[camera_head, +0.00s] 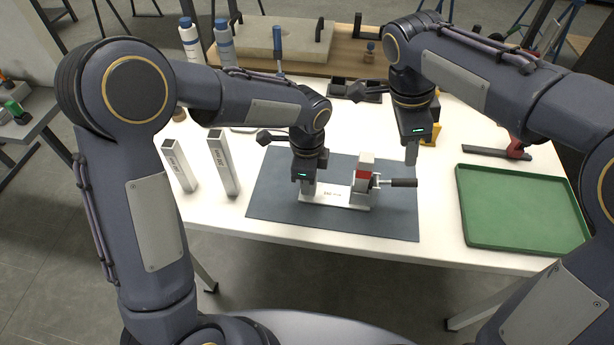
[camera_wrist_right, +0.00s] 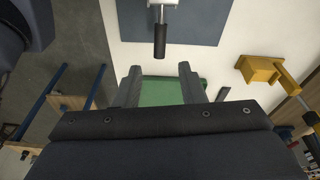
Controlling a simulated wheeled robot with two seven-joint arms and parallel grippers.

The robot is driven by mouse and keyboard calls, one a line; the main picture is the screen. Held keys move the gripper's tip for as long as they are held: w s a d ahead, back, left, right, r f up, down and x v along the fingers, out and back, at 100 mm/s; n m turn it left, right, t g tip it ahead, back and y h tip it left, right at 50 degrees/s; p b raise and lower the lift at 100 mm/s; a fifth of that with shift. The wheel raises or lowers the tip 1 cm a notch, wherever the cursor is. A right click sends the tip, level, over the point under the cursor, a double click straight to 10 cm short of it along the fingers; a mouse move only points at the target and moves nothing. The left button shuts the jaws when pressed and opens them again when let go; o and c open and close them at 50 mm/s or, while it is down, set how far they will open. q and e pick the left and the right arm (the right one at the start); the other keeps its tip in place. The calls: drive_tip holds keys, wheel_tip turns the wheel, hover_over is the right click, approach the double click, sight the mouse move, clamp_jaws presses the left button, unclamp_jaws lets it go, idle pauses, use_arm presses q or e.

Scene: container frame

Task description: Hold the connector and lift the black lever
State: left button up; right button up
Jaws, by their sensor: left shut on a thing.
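The connector (camera_head: 336,199) is a pale plate with a red and grey block (camera_head: 364,172) at its right end, lying on a dark mat (camera_head: 275,212). The black lever (camera_head: 403,183) sticks out to the right from the block. It also shows in the right wrist view (camera_wrist_right: 160,42), beyond the fingertips. My left gripper (camera_head: 307,192) points down and is shut on the connector's left end; its fingertips are partly hidden. My right gripper (camera_wrist_right: 160,80) is open and empty. In the head view, it hangs (camera_head: 411,155) above and behind the lever, apart from it.
A green tray (camera_head: 522,243) lies at the right of the white table (camera_head: 230,215). A red and dark clamp (camera_head: 515,148) lies behind the tray. A yellow thing (camera_wrist_right: 258,69) shows in the right wrist view.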

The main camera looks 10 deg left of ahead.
drive_tip(key=c, duration=0.7)
drive_tip(key=shift+d+f, duration=0.15)
drive_tip(key=shift+d, duration=0.05)
clamp_jaws()
drive_tip(key=s+d+f+m+t+y, duration=0.1)
drive_tip(key=s+d+f+m+y, duration=0.3)
drive_tip(key=d+m+y, duration=0.3)
drive_tip(key=s+d+f+m+t+y, duration=0.2)
drive_tip(key=d+f+m+y, duration=0.3)
drive_tip(key=d, duration=0.5)
drive_tip(key=shift+s+d+m+y, duration=0.4)
drive_tip(key=shift+s+m+y, duration=0.55)
drive_tip(key=shift+y, duration=0.75)
drive_tip(key=shift+w+f, duration=0.1)
